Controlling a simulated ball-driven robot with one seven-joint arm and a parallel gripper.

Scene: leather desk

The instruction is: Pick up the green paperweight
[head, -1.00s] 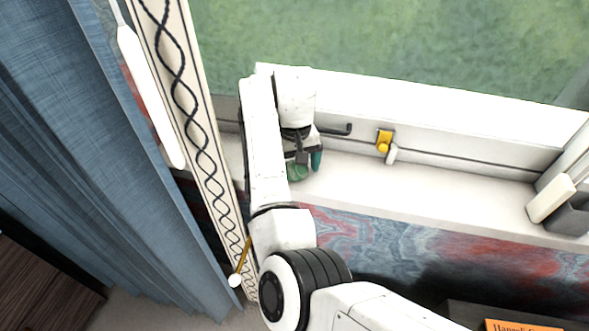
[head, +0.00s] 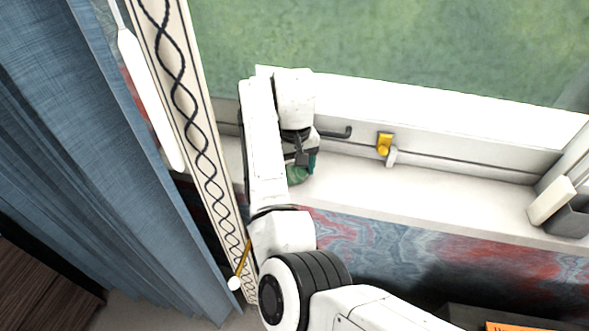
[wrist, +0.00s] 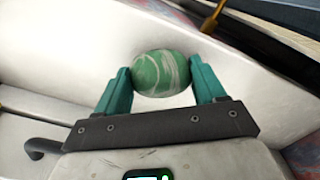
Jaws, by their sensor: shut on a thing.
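The green paperweight (wrist: 160,73) is a rounded, green marbled piece with pale streaks. In the wrist view it sits between the two teal fingers of my gripper (wrist: 163,86), which are shut on it. In the head view only a part of the paperweight (head: 296,175) shows below my gripper (head: 303,160), at the left end of the white window sill. My arm hides much of it there. I cannot tell whether it touches the sill.
A dark window handle (head: 335,132) is close beside my gripper. A yellow latch (head: 384,144) is farther right. A patterned strip (head: 190,110) and a blue curtain (head: 90,150) stand at the left.

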